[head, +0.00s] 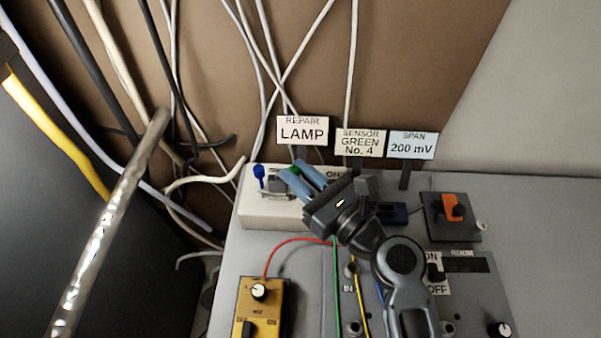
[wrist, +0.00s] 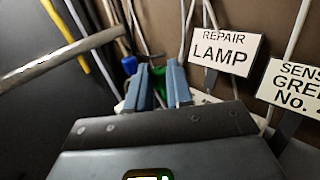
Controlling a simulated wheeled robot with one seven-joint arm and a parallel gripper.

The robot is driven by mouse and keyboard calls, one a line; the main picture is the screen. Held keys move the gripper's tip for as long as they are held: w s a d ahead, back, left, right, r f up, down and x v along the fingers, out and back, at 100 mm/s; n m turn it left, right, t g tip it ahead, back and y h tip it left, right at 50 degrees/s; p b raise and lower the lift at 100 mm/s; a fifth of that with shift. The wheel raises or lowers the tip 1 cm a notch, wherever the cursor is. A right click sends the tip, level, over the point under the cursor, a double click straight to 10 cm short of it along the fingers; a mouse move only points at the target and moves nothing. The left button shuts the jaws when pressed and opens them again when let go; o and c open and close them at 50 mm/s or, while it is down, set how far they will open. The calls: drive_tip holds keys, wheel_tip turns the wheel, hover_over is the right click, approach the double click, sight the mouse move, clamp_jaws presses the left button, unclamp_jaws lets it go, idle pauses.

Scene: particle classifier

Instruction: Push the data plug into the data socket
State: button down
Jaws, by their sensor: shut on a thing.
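My gripper (head: 303,183) reaches to the upper left over a white box (head: 262,212). Its two blue-grey fingers are shut on a small green plug (head: 295,171). In the wrist view the green plug (wrist: 160,82) shows between the fingertips, partly hidden by them. A blue plug (head: 259,173) stands upright at the left end of the white box, apart from the gripper; it also shows in the wrist view (wrist: 130,65). I cannot tell which of these is the data plug. The data socket cannot be made out; the gripper hides part of the box top.
Signs reading REPAIR LAMP (head: 302,131), SENSOR GREEN No. 4 (head: 360,143) and SPAN 200 mV (head: 411,146) stand behind the box. Loose cables (head: 190,120) hang at the left. A yellow meter (head: 262,305) and an orange switch (head: 452,207) sit on the grey bench.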

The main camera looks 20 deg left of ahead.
drive_tip(key=shift+f+b, duration=0.35)
drive_tip(key=shift+f, duration=0.15)
drive_tip(key=c, duration=0.9)
unclamp_jaws()
